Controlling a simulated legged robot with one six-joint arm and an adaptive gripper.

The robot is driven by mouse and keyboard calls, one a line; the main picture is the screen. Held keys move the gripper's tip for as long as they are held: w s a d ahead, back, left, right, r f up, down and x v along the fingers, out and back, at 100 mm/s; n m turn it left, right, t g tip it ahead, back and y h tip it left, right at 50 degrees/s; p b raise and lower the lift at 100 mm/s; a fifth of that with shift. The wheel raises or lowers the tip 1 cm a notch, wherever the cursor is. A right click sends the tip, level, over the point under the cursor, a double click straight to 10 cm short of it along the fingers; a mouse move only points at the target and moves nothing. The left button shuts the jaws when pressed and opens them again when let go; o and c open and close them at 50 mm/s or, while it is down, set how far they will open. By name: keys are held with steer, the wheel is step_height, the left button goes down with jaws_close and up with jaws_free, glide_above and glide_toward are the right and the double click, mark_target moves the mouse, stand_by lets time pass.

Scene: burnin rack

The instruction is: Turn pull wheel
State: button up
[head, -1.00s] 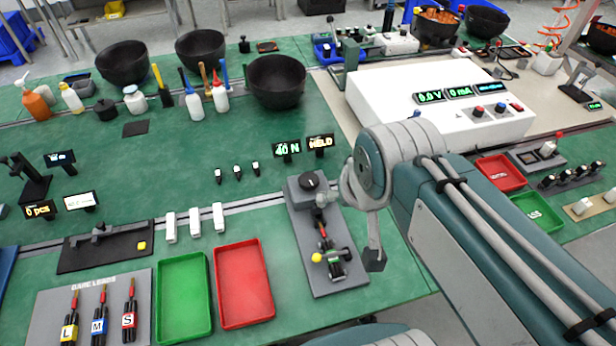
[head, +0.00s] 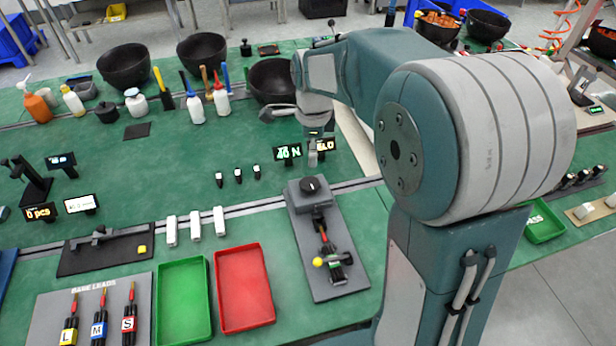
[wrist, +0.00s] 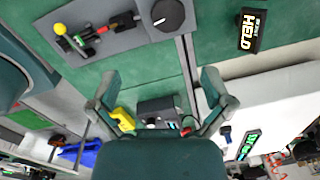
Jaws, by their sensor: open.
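The pull wheel, seemingly the black round knob (head: 313,186) with a pale mark, sits on the far end of a grey fixture (head: 335,290). It also shows at the top of the wrist view (wrist: 168,15). A dark lead with a red part (head: 320,225) lies along the fixture, and a yellow ball (head: 318,262) is near its front end. My gripper (head: 313,155) is beyond the knob, apart from it. In the wrist view my gripper (wrist: 158,86) has its fingers spread wide with nothing between them.
A "40 N" display (head: 287,152) and a partly hidden "HELD" display (head: 325,146) stand behind the fixture. A red tray (head: 243,322) and green tray (head: 183,335) lie left. Black bowls stand at the back. My arm hides much of the right side.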

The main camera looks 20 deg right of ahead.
mark_target(310, 183)
steer(key=f, duration=0.4)
steer(key=w+f+m, duration=0.1)
steer(key=f, duration=0.3)
steer(key=w+f+m, duration=0.1)
steer(key=f, duration=0.4)
steer(key=shift+g, duration=0.3)
steer(key=c, duration=1)
